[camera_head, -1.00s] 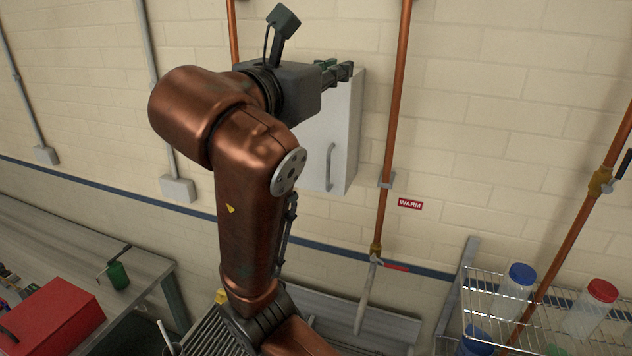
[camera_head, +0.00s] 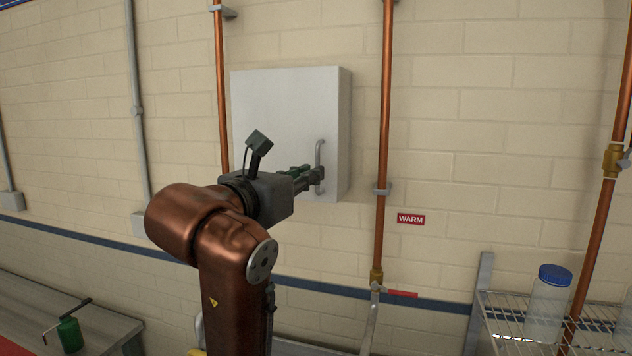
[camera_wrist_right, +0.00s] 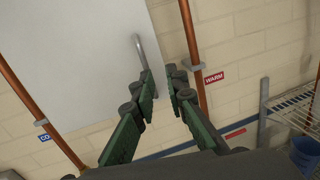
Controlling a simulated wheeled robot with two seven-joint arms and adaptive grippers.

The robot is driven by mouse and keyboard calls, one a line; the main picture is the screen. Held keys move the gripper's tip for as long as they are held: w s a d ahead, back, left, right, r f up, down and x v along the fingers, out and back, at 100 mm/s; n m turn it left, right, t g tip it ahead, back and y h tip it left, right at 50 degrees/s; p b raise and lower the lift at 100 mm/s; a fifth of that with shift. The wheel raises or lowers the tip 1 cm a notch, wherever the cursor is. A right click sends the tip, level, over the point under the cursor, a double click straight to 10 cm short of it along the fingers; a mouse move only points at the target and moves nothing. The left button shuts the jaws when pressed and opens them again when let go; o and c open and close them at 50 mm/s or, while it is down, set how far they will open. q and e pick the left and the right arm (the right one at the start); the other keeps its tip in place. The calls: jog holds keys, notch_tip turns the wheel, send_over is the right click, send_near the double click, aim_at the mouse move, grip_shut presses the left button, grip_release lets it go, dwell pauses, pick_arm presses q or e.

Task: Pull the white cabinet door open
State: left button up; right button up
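The white cabinet (camera_head: 285,105) hangs on the brick wall, and its door looks closed. Its upright grey bar handle (camera_head: 319,152) is near the door's right edge. My right gripper (camera_head: 316,177) is in front of the handle's lower part in the head view. In the right wrist view the two green-sided fingers of this gripper (camera_wrist_right: 163,80) are apart, with nothing seen between them. There the handle (camera_wrist_right: 138,47) runs down behind the left finger, which hides its lower end; contact cannot be told. My left gripper is out of view.
A copper pipe (camera_head: 386,110) runs down the wall just right of the cabinet, another (camera_head: 221,100) at its left. A WARM label (camera_head: 411,219) is on the wall. A wire shelf (camera_head: 500,310) with a blue-lidded jar (camera_head: 548,305) stands lower right; a bench (camera_head: 100,325) lower left.

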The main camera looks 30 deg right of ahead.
aim_at(318, 188)
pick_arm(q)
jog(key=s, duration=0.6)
pick_arm(e)
jog(key=w+d, duration=0.4)
jog(key=w+d+f, duration=0.1)
jog(key=w+d, duration=0.1)
jog(key=shift+w+d, duration=0.25)
jog(key=shift+d, duration=0.05)
jog(key=shift+w+a, duration=0.1)
jog(key=shift+w, duration=0.1)
jog(key=shift+s+a, duration=0.1)
jog(key=shift+s, duration=0.15)
jog(key=shift+c, duration=0.8)
grip_shut()
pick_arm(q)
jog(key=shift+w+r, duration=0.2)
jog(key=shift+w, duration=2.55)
